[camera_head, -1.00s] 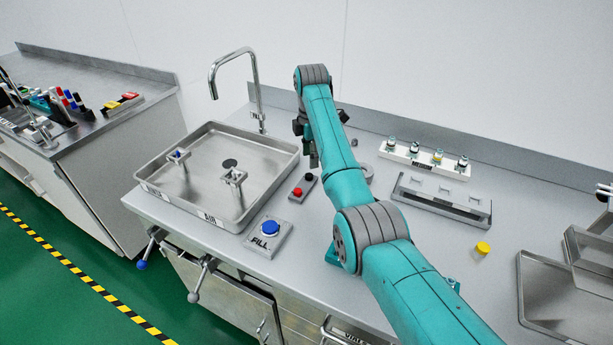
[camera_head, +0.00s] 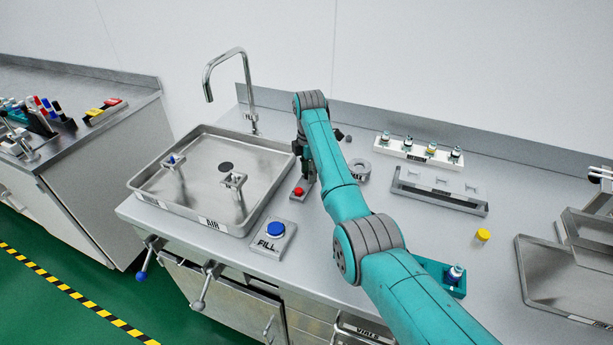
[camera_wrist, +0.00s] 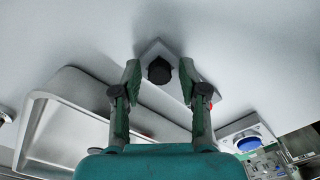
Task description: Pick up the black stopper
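A short black round piece, which fits the black stopper (camera_wrist: 159,70), stands on a small grey plate in the wrist view. My gripper (camera_wrist: 159,78) is open, with one finger on each side of it. I cannot tell whether the fingers touch it. In the head view my gripper (camera_head: 304,170) points down at the plate behind the red button (camera_head: 299,192) and hides the black piece. The red button also shows partly behind the right finger in the wrist view (camera_wrist: 210,106).
The metal sink tray (camera_head: 150,198) with two small fixtures lies left of my gripper. The blue FILL button (camera_head: 276,229) is in front. A tall faucet (camera_head: 241,75) stands behind. A white vial rack (camera_head: 420,155), grey rack (camera_head: 438,193) and yellow cap (camera_head: 483,235) are on the right.

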